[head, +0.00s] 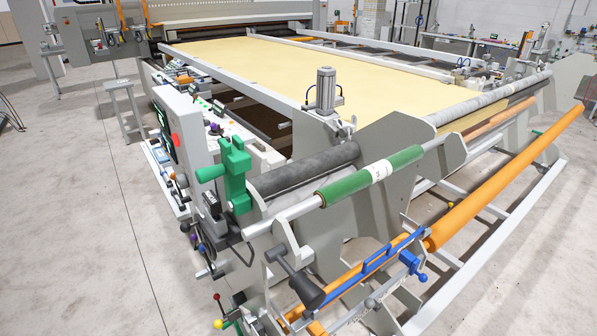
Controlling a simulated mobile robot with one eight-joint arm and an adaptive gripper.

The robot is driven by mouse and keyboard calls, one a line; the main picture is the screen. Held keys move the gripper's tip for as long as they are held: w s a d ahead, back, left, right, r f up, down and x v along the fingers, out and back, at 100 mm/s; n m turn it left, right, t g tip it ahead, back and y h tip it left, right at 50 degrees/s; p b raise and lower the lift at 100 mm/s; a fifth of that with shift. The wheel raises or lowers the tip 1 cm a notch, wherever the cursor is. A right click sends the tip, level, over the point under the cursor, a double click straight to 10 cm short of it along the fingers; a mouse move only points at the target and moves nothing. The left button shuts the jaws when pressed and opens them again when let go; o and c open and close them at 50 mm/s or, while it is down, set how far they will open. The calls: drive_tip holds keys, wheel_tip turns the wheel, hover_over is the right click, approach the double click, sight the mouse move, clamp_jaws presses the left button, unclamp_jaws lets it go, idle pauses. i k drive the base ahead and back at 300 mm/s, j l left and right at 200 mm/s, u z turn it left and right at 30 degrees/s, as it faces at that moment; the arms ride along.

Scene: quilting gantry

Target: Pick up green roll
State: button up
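The green roll (346,185) is a long cylinder with a white label band near its middle. It sits around a pale metal bar (292,211) that runs slantwise along the near end of the quilting gantry. The bar sticks out past both ends of the roll. The roll lies in front of a dark grey roller (303,170). My gripper is not in view, and nothing is seen touching the roll.
A green clamp-like part with a handle (235,175) stands left of the roll. A long orange roll (505,178) slants at the right. A blue bracket (378,262) and a dark knobbed lever (305,290) are below. Open floor (80,230) lies at the left.

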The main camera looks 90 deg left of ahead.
sight(326, 197)
drive_tip(key=u, duration=2.6)
